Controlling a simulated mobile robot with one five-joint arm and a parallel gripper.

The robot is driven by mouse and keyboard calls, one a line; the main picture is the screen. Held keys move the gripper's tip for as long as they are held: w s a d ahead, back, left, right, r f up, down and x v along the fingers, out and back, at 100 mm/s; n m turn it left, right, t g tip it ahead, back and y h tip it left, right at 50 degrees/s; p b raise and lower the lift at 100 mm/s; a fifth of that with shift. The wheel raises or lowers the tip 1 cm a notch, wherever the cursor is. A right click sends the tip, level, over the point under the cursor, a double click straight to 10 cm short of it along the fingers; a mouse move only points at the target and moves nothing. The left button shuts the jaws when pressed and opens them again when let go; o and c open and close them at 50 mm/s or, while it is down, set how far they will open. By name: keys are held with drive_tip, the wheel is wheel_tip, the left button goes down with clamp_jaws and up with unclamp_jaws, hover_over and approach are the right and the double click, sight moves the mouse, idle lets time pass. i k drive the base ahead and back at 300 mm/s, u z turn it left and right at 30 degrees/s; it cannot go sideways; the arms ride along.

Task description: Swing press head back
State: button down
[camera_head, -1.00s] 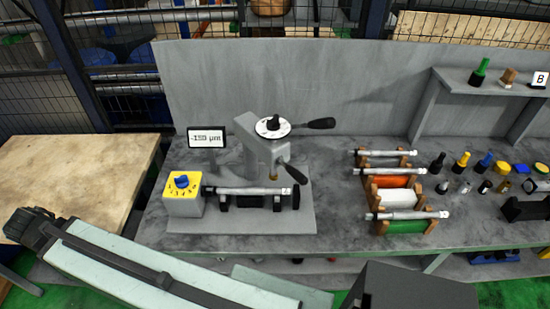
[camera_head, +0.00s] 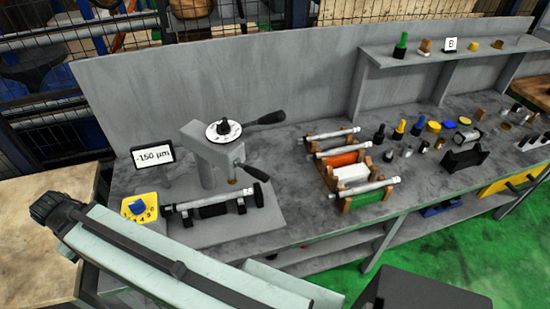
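The press (camera_head: 207,150) is a grey column on a grey base plate (camera_head: 248,228) at the left of the bench. Its head carries a white round dial (camera_head: 223,131) with a black knob. A long black handle (camera_head: 264,118) points right from the head, and a shorter black-knobbed lever (camera_head: 257,174) sits below it. The head reaches over a silver and black shaft (camera_head: 213,205) lying on supports. A display (camera_head: 153,156) reads -150 µm. A yellow box with a blue dial (camera_head: 136,208) stands left of the shaft. My gripper is not visible; only my arm links show.
Several shafts lie on a rack (camera_head: 345,205) with orange, white and green parts. Coloured plugs (camera_head: 397,130) stand to its right, below a shelf (camera_head: 440,55). A grey back panel (camera_head: 230,75) rises behind the press. My arm crosses the lower left, before the bench.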

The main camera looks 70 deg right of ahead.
sight(192, 135)
drive_tip(key=z, duration=0.65)
drive_tip(key=k, duration=1.2)
drive_tip(key=u, duration=1.2)
drive_tip(key=i, duration=1.05)
drive_tip(key=z, duration=0.05)
